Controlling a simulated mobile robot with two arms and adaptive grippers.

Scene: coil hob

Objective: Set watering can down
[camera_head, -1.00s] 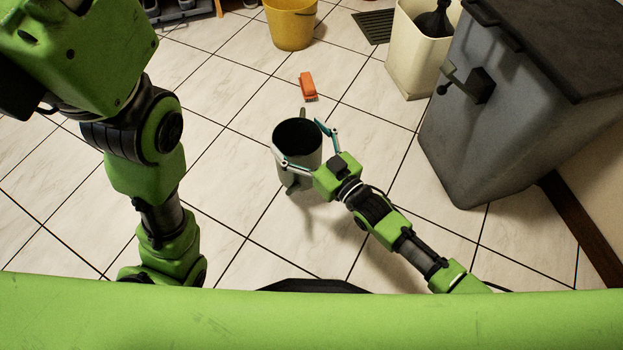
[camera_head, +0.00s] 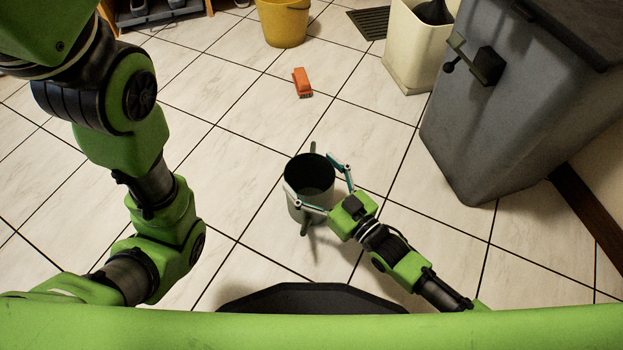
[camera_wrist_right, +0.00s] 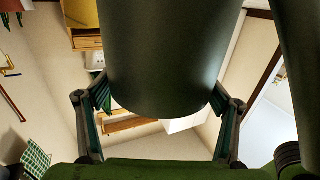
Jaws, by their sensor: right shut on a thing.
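The watering can (camera_head: 310,207) is a grey-green cylinder with a dark open top. It is upright in the middle of the head view, with narrow parts sticking out on its far and near sides. My right gripper (camera_head: 310,172) is shut on it, one finger on each side of the body. In the right wrist view the can (camera_wrist_right: 165,60) fills the upper middle between the fingers of the right gripper (camera_wrist_right: 160,105). I cannot tell whether its base touches the floor. My left arm shows at the left, but its gripper is out of view.
Pale floor tiles (camera_head: 235,95) are clear around the can. An orange object (camera_head: 302,82) lies beyond it. A yellow bucket (camera_head: 283,24), a cream bin (camera_head: 415,50) and a dark floor grate (camera_head: 369,22) are farther back. A large grey bin (camera_head: 490,120) stands at the right.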

